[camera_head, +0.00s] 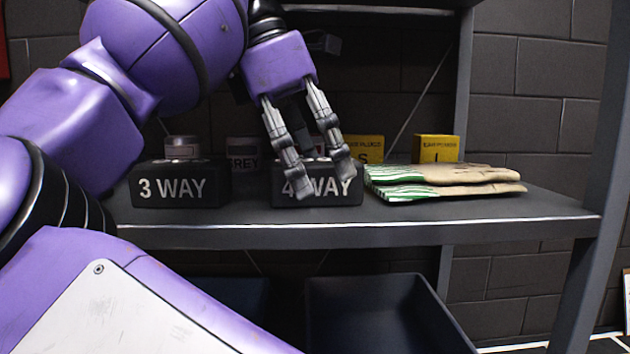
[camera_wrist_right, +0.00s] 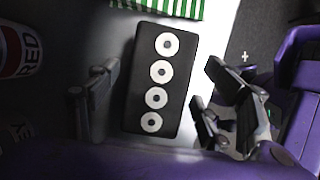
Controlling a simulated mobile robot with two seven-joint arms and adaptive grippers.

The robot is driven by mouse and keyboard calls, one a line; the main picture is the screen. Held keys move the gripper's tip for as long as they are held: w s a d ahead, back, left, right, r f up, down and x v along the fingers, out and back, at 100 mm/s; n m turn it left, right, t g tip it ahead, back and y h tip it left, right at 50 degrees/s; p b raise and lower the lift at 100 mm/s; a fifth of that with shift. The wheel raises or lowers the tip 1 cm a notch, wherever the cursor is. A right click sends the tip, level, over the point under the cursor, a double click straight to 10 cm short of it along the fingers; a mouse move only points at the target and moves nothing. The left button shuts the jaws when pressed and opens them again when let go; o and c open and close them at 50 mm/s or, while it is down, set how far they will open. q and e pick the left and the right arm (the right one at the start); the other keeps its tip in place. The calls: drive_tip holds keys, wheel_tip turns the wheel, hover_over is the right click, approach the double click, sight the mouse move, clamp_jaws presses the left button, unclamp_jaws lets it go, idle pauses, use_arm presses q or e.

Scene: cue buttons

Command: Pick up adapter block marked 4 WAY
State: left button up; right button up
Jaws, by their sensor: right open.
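The black adapter block marked 4 WAY (camera_head: 279,192) sits on the shelf, its label partly covered by the fingers. In the right wrist view the block (camera_wrist_right: 159,82) shows its top with several white rings, lying between the two fingers with a gap on each side. My right gripper (camera_head: 326,187) is open and points down at the block, with its fingers in front of the label in the head view. The black block marked 3 WAY (camera_head: 180,190) stands to the left. My left gripper is not in view.
Green-striped work gloves (camera_head: 450,182) lie close to the right of the block. Yellow boxes (camera_head: 436,148) and a can marked GREY (camera_head: 243,153) stand behind. A can marked RED (camera_wrist_right: 20,50) shows in the wrist view. The shelf's front edge (camera_head: 400,233) is near, with a dark bin (camera_head: 385,310) below.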

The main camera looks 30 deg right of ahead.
drive_tip(key=shift+f, duration=0.25)
idle(0.4)
drive_tip(key=c, duration=1.5)
